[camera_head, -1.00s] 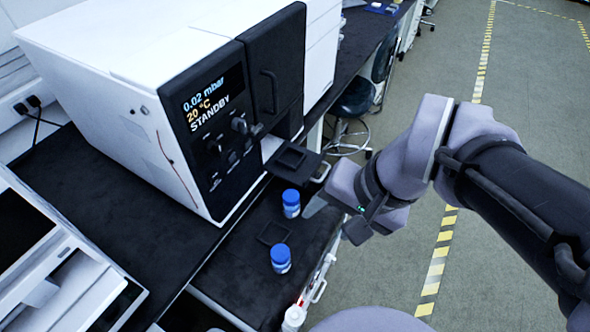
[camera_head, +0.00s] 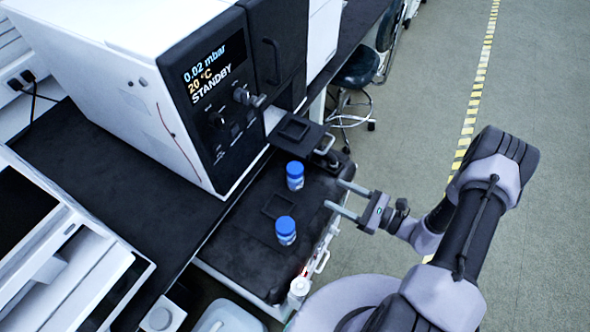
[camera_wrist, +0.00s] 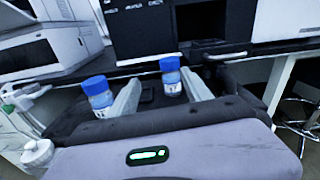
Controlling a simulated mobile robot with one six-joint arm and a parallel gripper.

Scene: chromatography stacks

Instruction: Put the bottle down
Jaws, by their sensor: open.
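Two blue-capped bottles stand upright on the black bench top (camera_head: 237,240). The farther bottle (camera_head: 295,176) stands near the instrument's tray, and the nearer bottle (camera_head: 286,230) stands below it in the head view. My gripper (camera_head: 334,196) is open and empty, to the right of both bottles and apart from them. In the wrist view, the nearer bottle (camera_wrist: 98,96) is left of the fingers and the farther bottle (camera_wrist: 172,77) shows beyond the gap between the fingers (camera_wrist: 160,90). Which bottle the task means cannot be told.
A white and black instrument (camera_head: 190,95) reading STANDBY stands behind the bottles, with a black tray (camera_head: 297,132) jutting from it. A thin square frame (camera_head: 279,205) lies between the bottles. A white-capped container (camera_head: 299,287) is at the bench's front edge. A stool (camera_head: 356,70) stands beyond.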

